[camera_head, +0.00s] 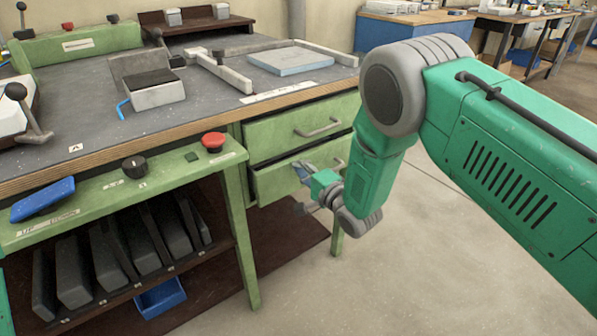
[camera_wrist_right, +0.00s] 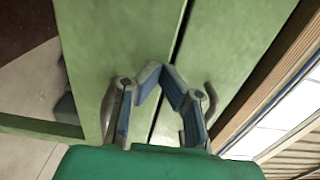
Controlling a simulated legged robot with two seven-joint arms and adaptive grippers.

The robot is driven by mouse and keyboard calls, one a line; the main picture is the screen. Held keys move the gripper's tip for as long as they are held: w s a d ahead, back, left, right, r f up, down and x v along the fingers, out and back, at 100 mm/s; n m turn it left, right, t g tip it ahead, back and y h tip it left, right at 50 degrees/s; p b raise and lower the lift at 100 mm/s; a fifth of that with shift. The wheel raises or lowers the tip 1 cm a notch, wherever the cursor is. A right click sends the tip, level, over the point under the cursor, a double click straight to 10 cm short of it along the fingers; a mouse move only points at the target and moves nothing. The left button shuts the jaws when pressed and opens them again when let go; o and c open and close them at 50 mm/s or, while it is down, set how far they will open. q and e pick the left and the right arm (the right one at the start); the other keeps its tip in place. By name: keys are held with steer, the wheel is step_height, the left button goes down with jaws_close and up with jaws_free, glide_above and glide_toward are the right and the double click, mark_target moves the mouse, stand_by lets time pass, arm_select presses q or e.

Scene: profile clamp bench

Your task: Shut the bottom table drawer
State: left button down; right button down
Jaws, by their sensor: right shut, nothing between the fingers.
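The bottom drawer (camera_head: 283,180) is a green front under the bench top. It stands a little out, with a dark gap along its upper edge. Its handle is mostly hidden behind my right gripper (camera_head: 302,188) in the head view. In the right wrist view the bottom drawer (camera_wrist_right: 122,40) fills the left-centre, and the top drawer (camera_wrist_right: 225,40) lies right of a dark seam. My right gripper (camera_wrist_right: 164,78) is shut and empty, its fingertips in front of the fronts near that seam. I cannot tell whether they touch. My left gripper is out of view.
The top drawer (camera_head: 300,128) looks shut, with a grey bar handle (camera_head: 318,128). A green control rail with a red button (camera_head: 213,141) and a table leg (camera_head: 238,235) stand left of the drawers. The floor (camera_head: 430,270) at the right is clear.

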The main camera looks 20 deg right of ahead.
mark_target(290, 159)
steer(key=shift+w+a, duration=0.1)
steer(key=shift+w, duration=0.15)
steer(key=b+x, duration=0.1)
steer(key=x, duration=0.2)
steer(key=shift+w, duration=0.15)
steer(key=shift+r, duration=0.15)
steer(key=shift+w, duration=0.1)
steer(key=shift+a, duration=0.1)
